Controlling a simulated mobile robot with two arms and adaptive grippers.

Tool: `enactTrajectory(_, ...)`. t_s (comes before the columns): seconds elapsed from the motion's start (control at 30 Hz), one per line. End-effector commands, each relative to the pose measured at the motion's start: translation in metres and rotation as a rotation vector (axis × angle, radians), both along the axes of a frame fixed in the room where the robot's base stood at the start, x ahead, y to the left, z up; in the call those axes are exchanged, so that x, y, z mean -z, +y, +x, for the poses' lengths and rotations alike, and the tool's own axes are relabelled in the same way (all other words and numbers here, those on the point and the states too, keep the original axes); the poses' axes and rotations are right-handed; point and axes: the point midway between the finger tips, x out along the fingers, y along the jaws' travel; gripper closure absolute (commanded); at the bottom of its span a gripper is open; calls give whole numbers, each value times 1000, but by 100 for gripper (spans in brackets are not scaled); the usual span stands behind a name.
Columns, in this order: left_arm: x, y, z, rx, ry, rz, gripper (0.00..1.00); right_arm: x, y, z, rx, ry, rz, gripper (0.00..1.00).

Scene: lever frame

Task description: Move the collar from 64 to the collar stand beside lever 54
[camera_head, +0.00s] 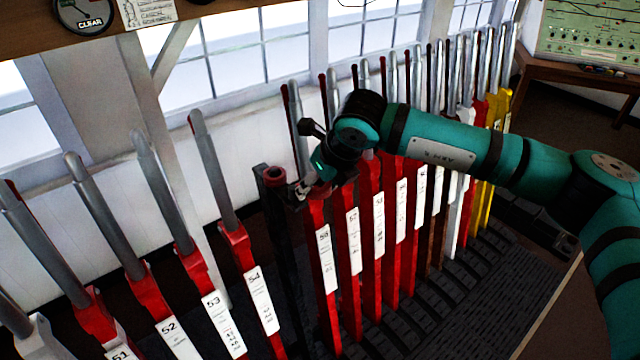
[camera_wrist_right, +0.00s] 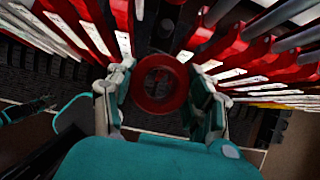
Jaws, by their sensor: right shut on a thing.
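The collar is a red ring (camera_head: 275,174); it also shows in the right wrist view (camera_wrist_right: 143,84) between the fingers. My right gripper (camera_head: 298,188) is shut on it; its two fingers show either side of the ring in the wrist view (camera_wrist_right: 160,88). In the head view the collar is at the top of a black post (camera_head: 285,260), the collar stand, just right of lever 54 (camera_head: 234,240). I cannot tell whether the collar rests fully on the stand.
Red levers with white plates stand close to the right of the post, under my right arm. Levers 53 (camera_head: 195,268) and 52 (camera_head: 145,285) stand to the left. A wooden desk (camera_head: 590,75) is at the far right. Windows line the back wall.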

Motion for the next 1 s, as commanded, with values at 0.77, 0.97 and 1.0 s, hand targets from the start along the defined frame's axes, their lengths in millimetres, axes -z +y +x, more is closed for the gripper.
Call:
enactTrajectory(0.77,-6,-6,-1,2,1,-7,60,9,43,63,-3,-2,1,76)
enactTrajectory(0.97,-2,-6,-1,2,1,-7,60,9,48,71,-3,-1,0,76)
enactTrajectory(1.0,-1,-6,-1,2,1,-7,60,9,49,72,-3,-1,0,76)
